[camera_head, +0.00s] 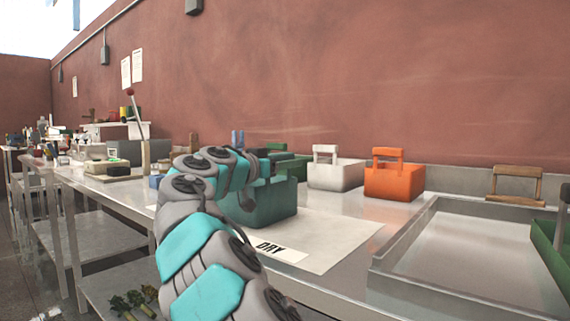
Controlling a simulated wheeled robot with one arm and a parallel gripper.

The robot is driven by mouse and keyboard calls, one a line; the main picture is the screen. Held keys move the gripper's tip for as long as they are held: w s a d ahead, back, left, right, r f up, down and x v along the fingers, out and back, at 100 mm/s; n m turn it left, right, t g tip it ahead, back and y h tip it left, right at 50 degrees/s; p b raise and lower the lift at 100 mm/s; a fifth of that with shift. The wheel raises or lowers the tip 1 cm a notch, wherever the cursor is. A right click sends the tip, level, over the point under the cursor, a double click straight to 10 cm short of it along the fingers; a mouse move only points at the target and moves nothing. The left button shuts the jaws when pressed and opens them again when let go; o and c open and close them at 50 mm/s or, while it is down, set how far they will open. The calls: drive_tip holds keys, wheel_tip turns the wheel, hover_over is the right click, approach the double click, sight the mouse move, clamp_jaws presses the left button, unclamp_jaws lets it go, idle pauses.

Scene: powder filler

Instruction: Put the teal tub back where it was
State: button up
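The teal tub (272,203) is upright at the back left of a white sheet (335,238) labelled "DRY" on the metal bench. My arm covers its left side. I cannot tell whether its base touches the sheet or is slightly above it. My gripper (268,158) is at the top of the tub, by its handle. Its fingers are small and partly hidden, so I cannot tell whether they are closed on the handle.
A white tub (335,174) and an orange tub (394,183) stand behind, near the wall. A green tub (292,163) is partly hidden behind the teal one. A shallow metal tray (397,250) lies right, with a wooden-handled item (515,184) behind it.

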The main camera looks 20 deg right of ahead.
drive_tip(key=shift+o, duration=0.8)
drive_tip(key=shift+r, duration=0.1)
drive_tip(key=shift+r+p, duration=0.15)
drive_tip(key=shift+p, duration=0.2)
drive_tip(key=b+v, duration=0.2)
drive_tip(key=v, duration=1)
drive_tip(key=shift+a, duration=0.1)
